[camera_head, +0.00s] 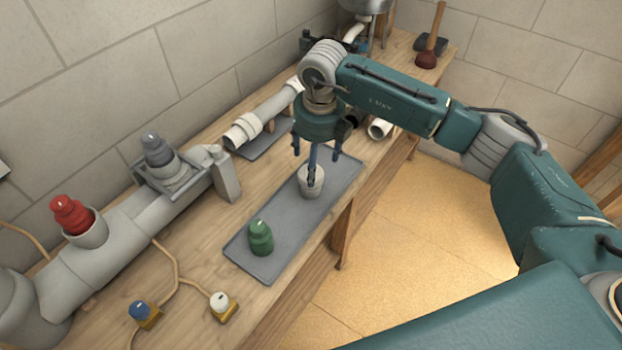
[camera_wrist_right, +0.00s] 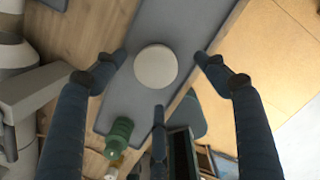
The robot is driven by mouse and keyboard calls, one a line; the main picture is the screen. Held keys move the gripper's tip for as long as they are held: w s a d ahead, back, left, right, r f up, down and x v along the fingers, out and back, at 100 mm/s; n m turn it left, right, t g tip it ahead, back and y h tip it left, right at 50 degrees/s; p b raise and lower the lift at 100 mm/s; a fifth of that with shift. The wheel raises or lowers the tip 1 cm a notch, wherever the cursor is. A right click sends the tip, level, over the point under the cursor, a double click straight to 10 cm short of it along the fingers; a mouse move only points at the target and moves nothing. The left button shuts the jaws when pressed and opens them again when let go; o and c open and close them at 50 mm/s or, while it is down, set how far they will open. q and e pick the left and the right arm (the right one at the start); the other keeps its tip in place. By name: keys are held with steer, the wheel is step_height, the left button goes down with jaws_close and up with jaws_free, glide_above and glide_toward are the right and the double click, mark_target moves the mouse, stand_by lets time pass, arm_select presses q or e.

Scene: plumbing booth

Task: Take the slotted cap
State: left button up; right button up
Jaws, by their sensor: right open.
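A pale grey round cap (camera_head: 312,187) stands on the grey tray (camera_head: 290,232) on the bench. I cannot make out a slot in it; in the wrist view its top (camera_wrist_right: 156,66) looks plain and round. A green stepped plug (camera_head: 261,238) stands on the same tray, nearer the front; it also shows in the wrist view (camera_wrist_right: 119,134). My right gripper (camera_head: 317,160) points down over the pale cap, its fingers spread. In the wrist view the fingers (camera_wrist_right: 163,65) are open around the cap's outline, without visible grip. My left gripper is not in view.
A grey pipe with a red plug (camera_head: 70,213) and a dark grey plug (camera_head: 157,149) runs along the left. A white pipe (camera_head: 262,116) lies behind the tray. Small blue (camera_head: 140,310) and white (camera_head: 220,301) valves sit at the front. The bench edge is right of the tray.

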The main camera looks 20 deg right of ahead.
steer(key=f, duration=0.1)
steer(key=f+p, duration=0.1)
steer(key=f, duration=0.2)
steer(key=shift+w+a+f+p, duration=0.2)
steer(key=shift+w+a+p, duration=0.1)
steer(key=shift+a, duration=0.1)
steer(key=shift+f, duration=0.3)
steer(key=c, duration=1.3)
